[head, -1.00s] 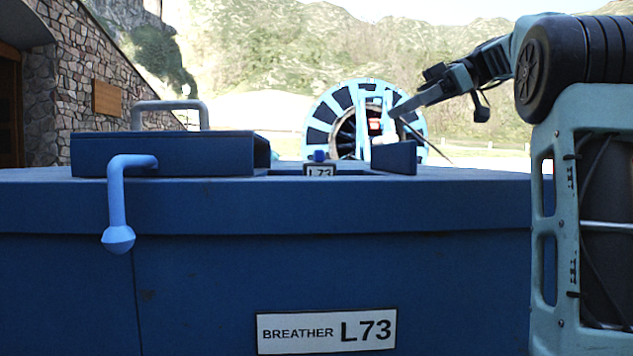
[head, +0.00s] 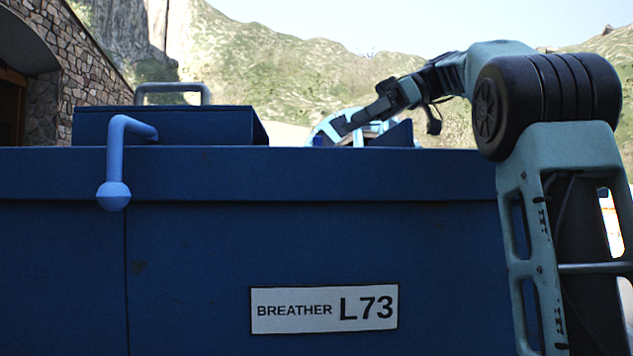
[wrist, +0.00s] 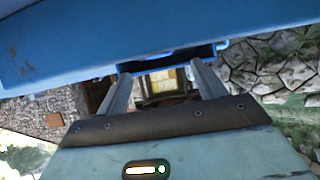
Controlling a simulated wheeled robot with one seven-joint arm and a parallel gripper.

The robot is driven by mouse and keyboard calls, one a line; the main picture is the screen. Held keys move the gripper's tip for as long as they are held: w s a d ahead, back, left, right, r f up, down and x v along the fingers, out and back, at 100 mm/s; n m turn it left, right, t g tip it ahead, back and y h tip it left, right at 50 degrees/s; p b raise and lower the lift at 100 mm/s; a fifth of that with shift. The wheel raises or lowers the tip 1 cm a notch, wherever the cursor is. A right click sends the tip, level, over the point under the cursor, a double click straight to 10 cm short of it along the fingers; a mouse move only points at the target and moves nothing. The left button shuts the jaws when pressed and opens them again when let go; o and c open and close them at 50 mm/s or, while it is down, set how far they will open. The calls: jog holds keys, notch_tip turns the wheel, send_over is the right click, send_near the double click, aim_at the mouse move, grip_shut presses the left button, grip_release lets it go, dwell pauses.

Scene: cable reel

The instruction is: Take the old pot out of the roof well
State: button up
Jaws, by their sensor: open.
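The blue cabinet (head: 200,250) fills the lower head view and carries a "BREATHER L73" plate (head: 324,308). Its roof is seen edge-on, so the roof well and any pot in it are hidden. My gripper (head: 345,126) is just above the roof line, left of a blue wedge-shaped piece (head: 392,134) on the roof. In the wrist view my gripper (wrist: 161,68) is open, with two grey fingers apart and no pot seen between them. A blue surface (wrist: 100,45) with a dark recess lies just beyond the fingertips; I cannot tell whether they touch it.
A raised blue box (head: 165,126) with a grey handle (head: 172,90) stands on the roof at left. A light blue crank (head: 115,160) hangs over the front edge. The reel (head: 328,126) behind is mostly hidden. A stone building (head: 75,55) stands at far left.

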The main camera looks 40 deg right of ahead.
jog(key=shift+p+x, duration=1.5)
jog(key=shift+x, duration=2.2)
jog(key=shift+w+d, duration=0.1)
jog(key=shift+d, duration=0.05)
grip_shut()
